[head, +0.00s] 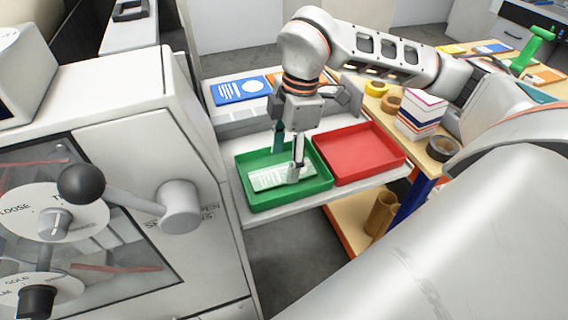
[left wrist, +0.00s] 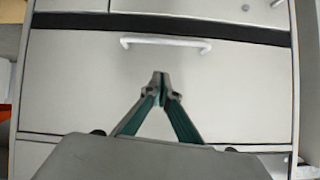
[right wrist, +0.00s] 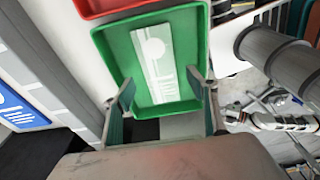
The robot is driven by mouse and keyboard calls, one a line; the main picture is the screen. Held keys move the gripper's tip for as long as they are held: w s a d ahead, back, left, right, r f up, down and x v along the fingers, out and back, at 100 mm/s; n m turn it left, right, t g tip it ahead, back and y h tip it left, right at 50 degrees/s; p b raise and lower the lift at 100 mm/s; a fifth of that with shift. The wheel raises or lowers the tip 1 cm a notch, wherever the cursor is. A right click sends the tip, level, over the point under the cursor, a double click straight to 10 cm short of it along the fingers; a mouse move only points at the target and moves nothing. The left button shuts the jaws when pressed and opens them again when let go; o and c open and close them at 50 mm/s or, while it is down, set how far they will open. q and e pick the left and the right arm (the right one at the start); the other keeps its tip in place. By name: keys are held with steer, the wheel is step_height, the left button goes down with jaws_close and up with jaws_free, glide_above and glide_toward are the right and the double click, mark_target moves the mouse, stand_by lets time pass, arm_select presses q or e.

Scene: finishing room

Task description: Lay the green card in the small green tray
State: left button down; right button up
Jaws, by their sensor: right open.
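The green tray (head: 247,203) stands on a white shelf beside the red tray. A pale green card (head: 268,180) with white print lies inside it; the card also shows in the right wrist view (right wrist: 152,48), flat on the tray's floor and slightly skewed. My right gripper (head: 291,172) is over the tray with its fingers apart and nothing between them that I can see. In the right wrist view its fingers (right wrist: 163,92) spread across the tray's near end. My left gripper (left wrist: 160,80) has its fingertips together, empty, before a pale cabinet front.
The red tray (head: 358,152) is directly right of the green one. A blue printed card (head: 240,90) lies behind. A grey machine (head: 110,110) with a black-knobbed lever (head: 82,184) stands at left. A wooden table with tape rolls (head: 442,149) and a box (head: 421,115) is at right.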

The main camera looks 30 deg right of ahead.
step_height(320, 180, up, 10)
steer(key=d, duration=0.1)
steer(key=shift+s+d+f, duration=0.15)
steer(key=shift+d+f, duration=0.05)
stand_by(0.5)
